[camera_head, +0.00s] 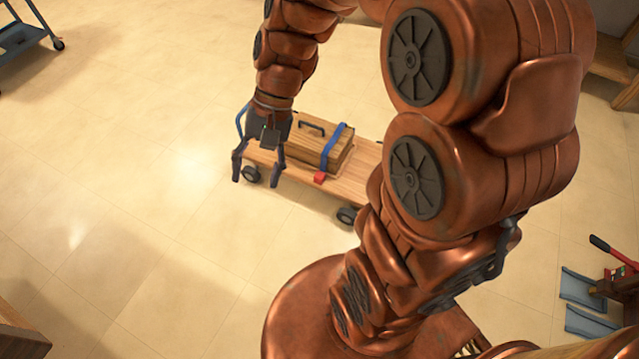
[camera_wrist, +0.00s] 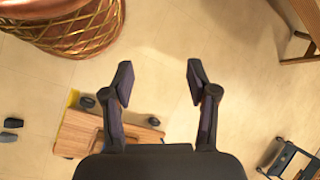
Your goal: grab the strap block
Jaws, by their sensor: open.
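A small red block (camera_head: 319,178) sits on the wooden deck of a low cart (camera_head: 348,184), at its near edge. It is beside the lower end of a blue strap (camera_head: 333,150). The strap runs over a wooden case (camera_head: 312,140) with a dark handle, on the cart. My gripper (camera_head: 258,168) is open and empty, pointing down, left of the red block and apart from it, in front of the cart's left end. In the wrist view, the open fingers (camera_wrist: 158,82) have bare floor between their tips. The cart (camera_wrist: 135,131) is low and left there; I cannot make out the red block.
A blue-grey trolley (camera_head: 22,40) stands at the far left and shows in the wrist view (camera_wrist: 288,158). Blue forks with a red handle (camera_head: 612,251) are at the right. Wooden furniture (camera_head: 15,335) is at the lower left. The floor left of the cart is clear.

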